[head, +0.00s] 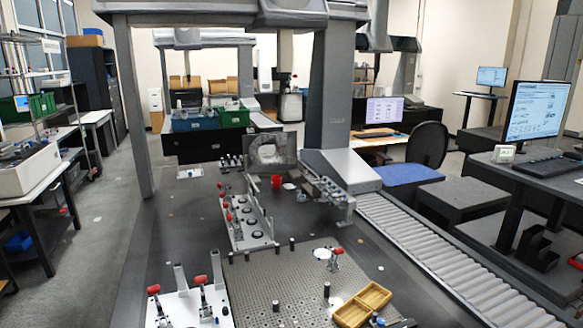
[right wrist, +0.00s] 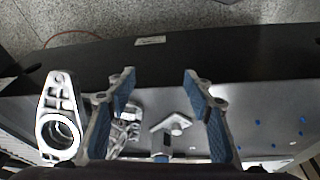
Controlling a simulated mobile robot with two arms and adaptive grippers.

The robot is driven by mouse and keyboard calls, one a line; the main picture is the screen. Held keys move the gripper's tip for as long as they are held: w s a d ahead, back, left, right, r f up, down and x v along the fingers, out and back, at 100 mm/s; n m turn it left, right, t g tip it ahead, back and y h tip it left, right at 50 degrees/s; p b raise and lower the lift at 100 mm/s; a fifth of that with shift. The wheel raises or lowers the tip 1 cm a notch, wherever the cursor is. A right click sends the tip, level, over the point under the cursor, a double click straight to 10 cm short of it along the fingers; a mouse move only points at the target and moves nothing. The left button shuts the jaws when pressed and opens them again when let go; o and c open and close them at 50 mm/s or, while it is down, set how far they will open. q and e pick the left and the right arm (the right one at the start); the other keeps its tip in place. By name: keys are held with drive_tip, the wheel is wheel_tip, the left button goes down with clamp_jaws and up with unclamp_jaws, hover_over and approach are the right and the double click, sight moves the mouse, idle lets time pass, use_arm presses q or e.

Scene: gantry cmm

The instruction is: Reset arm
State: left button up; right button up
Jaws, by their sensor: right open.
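My right gripper (right wrist: 158,80) shows in the right wrist view, with its two blue-padded fingers spread apart. Nothing is held between them. Beyond and below the fingers is a dark flat surface (right wrist: 255,95). A silver metal bracket with a round bore (right wrist: 60,122) is at the left, outside the left finger. A smaller light metal part (right wrist: 172,130) shows in the gap between the fingers, and another metal piece (right wrist: 124,128) is partly hidden by the left finger. Neither gripper shows in the head view, and my left gripper is in no frame.
In the head view, a perforated fixture plate (head: 262,290) bears short black posts and a wooden tray (head: 362,304). A white plate with red-tipped clamps (head: 180,310) is at the left. A gantry column (head: 330,90) rises behind. A roller conveyor (head: 440,255) runs along the right.

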drive_tip(key=s+f+g, duration=0.1)
drive_tip(key=s+f, duration=0.2)
drive_tip(key=f, duration=0.9)
drive_tip(key=s+f, duration=0.2)
drive_tip(key=f, duration=1)
drive_tip(key=s+d+f+g, duration=0.1)
drive_tip(key=s+d+f, duration=0.2)
drive_tip(key=s+f, duration=0.9)
drive_tip(key=s, duration=0.3)
drive_tip(key=shift+s+f, duration=0.2)
drive_tip(key=shift+d, duration=0.1)
